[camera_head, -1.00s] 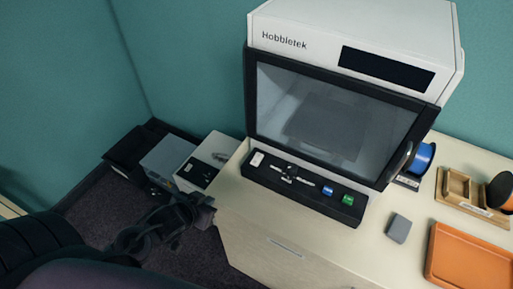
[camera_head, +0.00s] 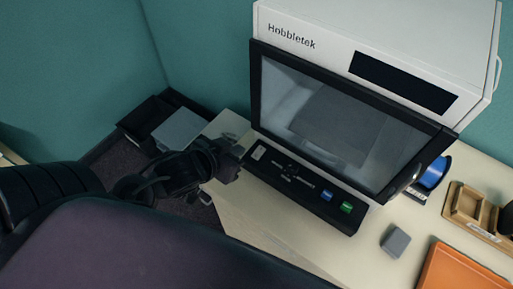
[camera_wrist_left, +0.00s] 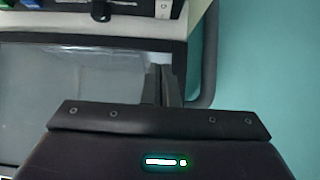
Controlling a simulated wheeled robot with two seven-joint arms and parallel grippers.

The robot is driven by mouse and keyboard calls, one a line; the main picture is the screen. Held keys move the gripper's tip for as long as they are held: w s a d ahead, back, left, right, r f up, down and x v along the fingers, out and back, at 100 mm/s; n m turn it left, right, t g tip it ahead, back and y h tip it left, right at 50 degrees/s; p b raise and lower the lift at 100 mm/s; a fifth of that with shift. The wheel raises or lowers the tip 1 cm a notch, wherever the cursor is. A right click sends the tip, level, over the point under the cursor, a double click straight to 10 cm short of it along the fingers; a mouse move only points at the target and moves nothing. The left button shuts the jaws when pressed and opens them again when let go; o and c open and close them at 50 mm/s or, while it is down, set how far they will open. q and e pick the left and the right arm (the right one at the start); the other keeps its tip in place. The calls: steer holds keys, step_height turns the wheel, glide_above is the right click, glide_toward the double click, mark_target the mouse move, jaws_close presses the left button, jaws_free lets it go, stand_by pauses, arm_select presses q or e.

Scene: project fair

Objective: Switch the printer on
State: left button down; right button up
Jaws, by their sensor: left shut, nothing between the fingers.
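The printer (camera_head: 270,75) is a white case marked Hobbletek with a dark display (camera_head: 404,82) and a closed, black-framed window (camera_head: 325,115). A black control panel (camera_head: 300,184) runs along its front base. The panel has a white switch (camera_head: 259,152) at the left end and blue (camera_head: 327,195) and green (camera_head: 346,207) buttons at the right. My left gripper (camera_head: 236,163) is shut and empty, just left of the panel's left end. In the left wrist view its fingers (camera_wrist_left: 162,86) show against the printer's window, with the white switch (camera_wrist_left: 164,9) at the top edge. My right gripper is not in view.
The printer stands on a pale cabinet (camera_head: 270,232). A grey block (camera_head: 396,241), an orange tray (camera_head: 465,272), a blue spool (camera_head: 433,173) and a wooden holder (camera_head: 468,205) lie to the right. A grey box (camera_head: 180,130) stands behind my left arm.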

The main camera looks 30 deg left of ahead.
arm_select(q)
steer(key=b+x, duration=0.3)
steer(key=b, duration=0.1)
glide_above(257, 155)
steer(key=f, duration=0.4)
steer(key=shift+s+a+p, duration=0.1)
steer(key=shift+s+p, duration=0.1)
steer(key=shift+p, duration=0.2)
steer(key=f, duration=0.2)
steer(key=shift+w+f, duration=0.2)
steer(key=shift+f, duration=0.9)
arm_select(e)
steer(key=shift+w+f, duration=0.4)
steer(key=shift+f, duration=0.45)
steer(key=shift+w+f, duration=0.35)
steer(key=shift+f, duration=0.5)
